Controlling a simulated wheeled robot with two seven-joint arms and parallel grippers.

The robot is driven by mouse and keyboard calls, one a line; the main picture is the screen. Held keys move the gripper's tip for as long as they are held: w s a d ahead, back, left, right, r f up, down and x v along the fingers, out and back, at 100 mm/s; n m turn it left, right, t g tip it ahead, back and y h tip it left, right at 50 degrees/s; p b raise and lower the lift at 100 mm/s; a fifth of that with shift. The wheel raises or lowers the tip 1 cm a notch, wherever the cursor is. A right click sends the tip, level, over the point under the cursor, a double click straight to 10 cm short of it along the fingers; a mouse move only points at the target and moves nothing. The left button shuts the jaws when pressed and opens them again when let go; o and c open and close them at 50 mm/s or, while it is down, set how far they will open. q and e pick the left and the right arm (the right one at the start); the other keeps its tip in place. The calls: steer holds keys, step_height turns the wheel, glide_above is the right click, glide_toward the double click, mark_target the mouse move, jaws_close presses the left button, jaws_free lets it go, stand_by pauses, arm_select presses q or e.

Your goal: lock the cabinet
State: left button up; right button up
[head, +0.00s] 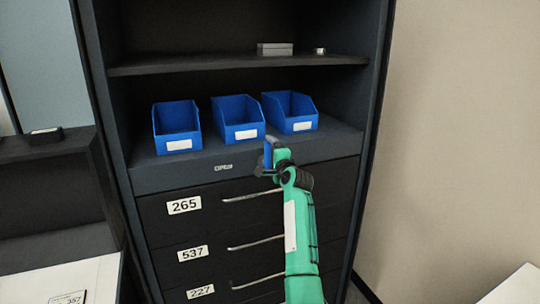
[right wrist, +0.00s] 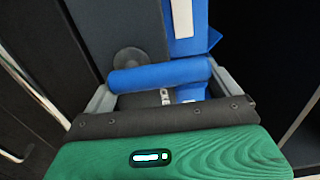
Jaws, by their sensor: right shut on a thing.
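The dark cabinet (head: 150,178) fills the middle of the head view, with an open upper part and closed drawers below. My right gripper (head: 270,158) is at its front ledge, just above the top drawer. It is shut on a blue cylindrical handle (right wrist: 160,77), which lies across between both fingers in the right wrist view. The handle also shows as an upright blue bar in the head view (head: 268,154). A grey round disc (right wrist: 128,57), perhaps the lock, shows partly behind the handle. Whether the handle joins it is hidden. My left gripper is not in view.
Blue bins (head: 237,117) stand on the shelf close behind my right gripper. Drawer handles (head: 257,243) stick out below it. A grey box (head: 275,49) lies on the upper shelf. A low dark shelf unit (head: 45,152) stands at the left; a bare wall (head: 460,120) is at the right.

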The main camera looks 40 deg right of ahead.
stand_by(0.3)
steer(key=o, duration=1)
steer(key=shift+o, duration=0.2)
steer(key=b+v, duration=0.4)
steer(key=v, duration=0.9)
steer(key=shift+s+b, duration=0.35)
steer(key=shift+s, duration=0.1)
steer(key=shift+f, duration=0.1)
